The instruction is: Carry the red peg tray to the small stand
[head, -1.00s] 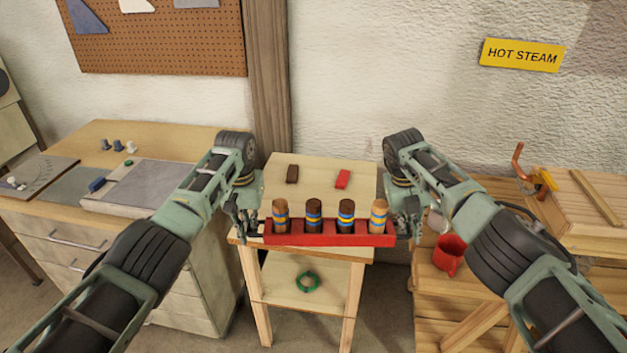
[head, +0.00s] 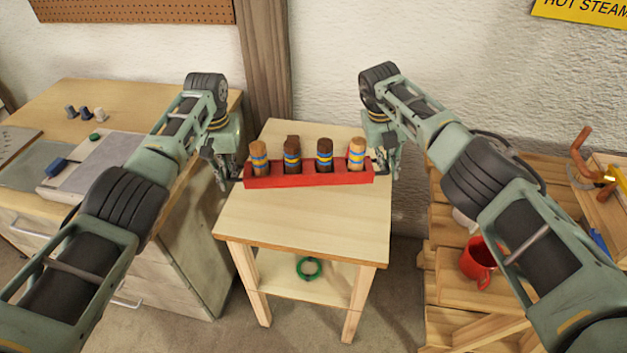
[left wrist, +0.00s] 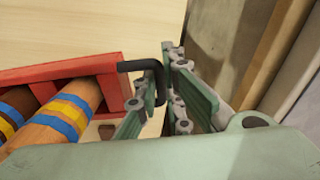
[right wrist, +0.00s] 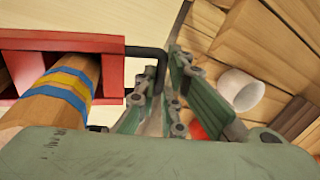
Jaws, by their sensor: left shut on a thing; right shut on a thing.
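The red peg tray (head: 310,178) is over the top of the small stand (head: 300,225), roughly level; I cannot tell whether it touches the wood. Several upright wooden pegs (head: 324,156) with blue and yellow bands stand in it. My left gripper (head: 226,172) is shut on the tray's left black handle, clear in the left wrist view (left wrist: 140,65). My right gripper (head: 385,165) is shut on the right black handle, clear in the right wrist view (right wrist: 146,52). The stand's top reaches in front of and behind the tray.
A workbench (head: 100,95) with drawers stands left of the stand. Wooden shelving (head: 455,330) with a red mug (head: 481,260) stands to the right. A green ring (head: 309,268) lies on the stand's lower shelf. The stand's front top is clear.

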